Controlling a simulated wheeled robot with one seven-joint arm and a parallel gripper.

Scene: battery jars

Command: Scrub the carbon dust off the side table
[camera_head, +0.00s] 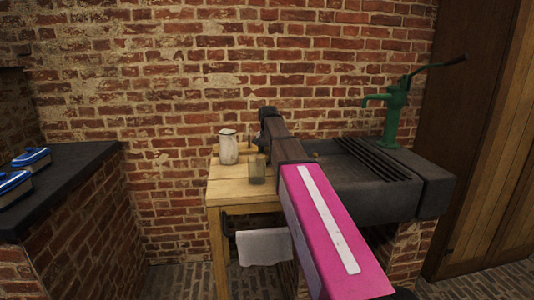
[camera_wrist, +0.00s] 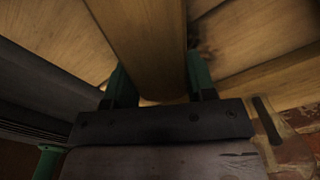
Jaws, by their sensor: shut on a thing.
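The side table (camera_head: 226,190) is pale wood and stands against the brick wall, left of the stone sink. Its planks fill much of the wrist view (camera_wrist: 240,40). A dark smudge of carbon dust (camera_wrist: 205,42) shows on the planks, right of the held thing. My gripper (camera_wrist: 158,85) has green fingers shut on a long, rounded wooden piece, perhaps a brush (camera_wrist: 147,45). Its underside is hidden, so I cannot tell whether it touches the table. In the head view my arm reaches over the table's right side and hides part of the top.
The dark stone sink (camera_head: 365,185) with a green pump (camera_head: 394,115) is at right. A white cloth (camera_head: 263,247) hangs below the tabletop. A dark counter (camera_head: 70,170) is at left.

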